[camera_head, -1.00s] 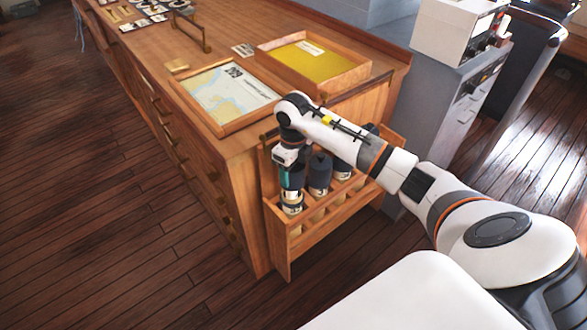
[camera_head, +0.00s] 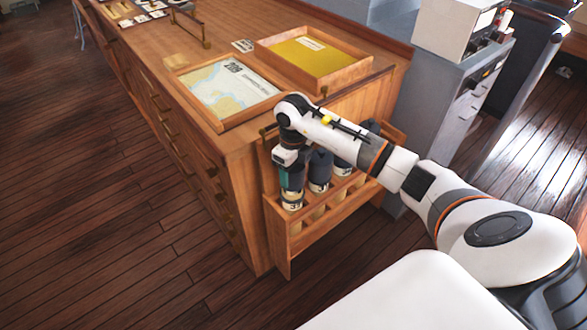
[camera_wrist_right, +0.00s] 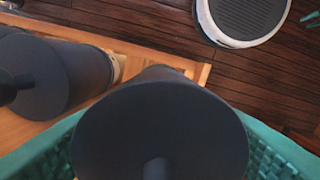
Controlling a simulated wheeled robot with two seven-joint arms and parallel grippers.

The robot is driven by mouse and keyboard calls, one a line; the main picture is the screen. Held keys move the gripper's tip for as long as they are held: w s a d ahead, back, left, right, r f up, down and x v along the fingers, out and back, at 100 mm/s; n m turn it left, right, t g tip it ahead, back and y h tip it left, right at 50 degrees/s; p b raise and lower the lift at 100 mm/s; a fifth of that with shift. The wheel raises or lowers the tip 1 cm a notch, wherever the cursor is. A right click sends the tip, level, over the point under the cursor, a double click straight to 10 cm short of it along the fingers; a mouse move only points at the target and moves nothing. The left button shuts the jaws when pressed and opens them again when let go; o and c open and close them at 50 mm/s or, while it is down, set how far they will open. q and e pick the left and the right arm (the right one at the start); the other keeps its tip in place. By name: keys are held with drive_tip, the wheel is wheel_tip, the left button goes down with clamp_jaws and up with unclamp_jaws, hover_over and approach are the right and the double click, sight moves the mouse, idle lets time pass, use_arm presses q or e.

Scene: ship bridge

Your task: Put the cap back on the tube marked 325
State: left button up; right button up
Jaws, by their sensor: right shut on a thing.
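My right gripper (camera_head: 291,180) is at the left end of the tube rack on the end of the wooden cabinet. It is shut on a dark blue cap (camera_wrist_right: 160,130), whose round top fills the lower middle of the wrist view between the teal finger pads. Directly under the gripper stands a tube with a pale label band (camera_head: 292,203). Its marking is too small to read. I cannot tell whether the cap is seated on it or just above it. My left gripper is not in view.
The wooden rack (camera_head: 318,231) holds other dark-capped tubes, the nearest close beside (camera_head: 320,168); it also shows in the wrist view (camera_wrist_right: 60,75). A chart tray (camera_head: 221,128) and a yellow-bottomed tray (camera_head: 318,89) lie on the cabinet top. The floor at left is clear.

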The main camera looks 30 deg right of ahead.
drive_tip(key=shift+f+b, duration=0.95)
drive_tip(key=shift+f, duration=0.1)
idle(1.6)
drive_tip(key=o, duration=1.3)
drive_tip(key=shift+r+p, duration=2.4)
drive_tip(key=shift+r, duration=1.1)
drive_tip(key=shift+c, duration=0.2)
clamp_jaws()
